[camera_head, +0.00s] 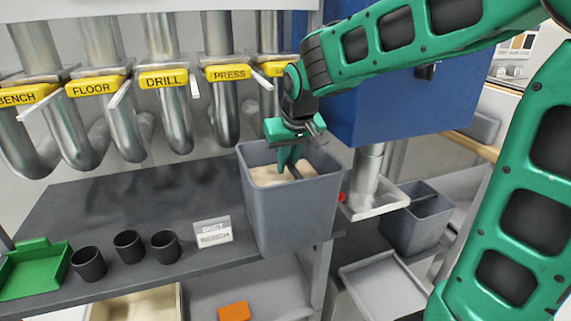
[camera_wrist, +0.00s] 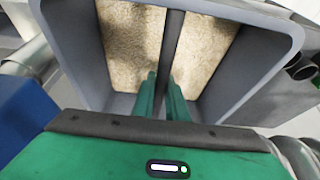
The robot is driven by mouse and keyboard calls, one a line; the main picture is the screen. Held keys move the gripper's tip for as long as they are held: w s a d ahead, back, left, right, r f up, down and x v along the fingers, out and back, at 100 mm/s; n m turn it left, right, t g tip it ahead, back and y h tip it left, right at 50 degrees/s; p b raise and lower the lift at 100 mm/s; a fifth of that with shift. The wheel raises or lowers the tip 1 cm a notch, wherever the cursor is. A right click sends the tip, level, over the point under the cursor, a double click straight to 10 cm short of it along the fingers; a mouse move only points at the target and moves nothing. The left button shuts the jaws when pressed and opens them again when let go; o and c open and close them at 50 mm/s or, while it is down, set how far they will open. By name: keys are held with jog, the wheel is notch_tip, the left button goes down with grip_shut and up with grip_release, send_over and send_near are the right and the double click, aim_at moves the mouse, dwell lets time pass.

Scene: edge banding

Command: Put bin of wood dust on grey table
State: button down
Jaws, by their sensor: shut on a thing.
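The bin of wood dust (camera_head: 290,215) is a grey, tapered, open-topped box with tan dust inside. It is upright at the right end of the dark grey table (camera_head: 150,205), overlapping its front edge in the head view. I cannot tell whether its base touches the tabletop. A dark bar crosses its mouth. My gripper (camera_head: 290,168) reaches down into the mouth and is shut on this bar. In the wrist view, the green fingers (camera_wrist: 161,84) stand on either side of the bar, with dust (camera_wrist: 130,45) beyond; the fingers hide part of it.
Several dark cups (camera_head: 128,246), a green tray (camera_head: 35,268) and a small sign card (camera_head: 213,232) stand left of the bin. Metal pipes with yellow labels (camera_head: 163,78) hang behind. A blue cabinet (camera_head: 400,95) and a second grey bin (camera_head: 418,220) are to the right.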

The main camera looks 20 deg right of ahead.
jog(key=shift+f, duration=0.4)
dwell(0.3)
jog(key=c, duration=1.7)
grip_release()
jog(key=shift+f, duration=0.15)
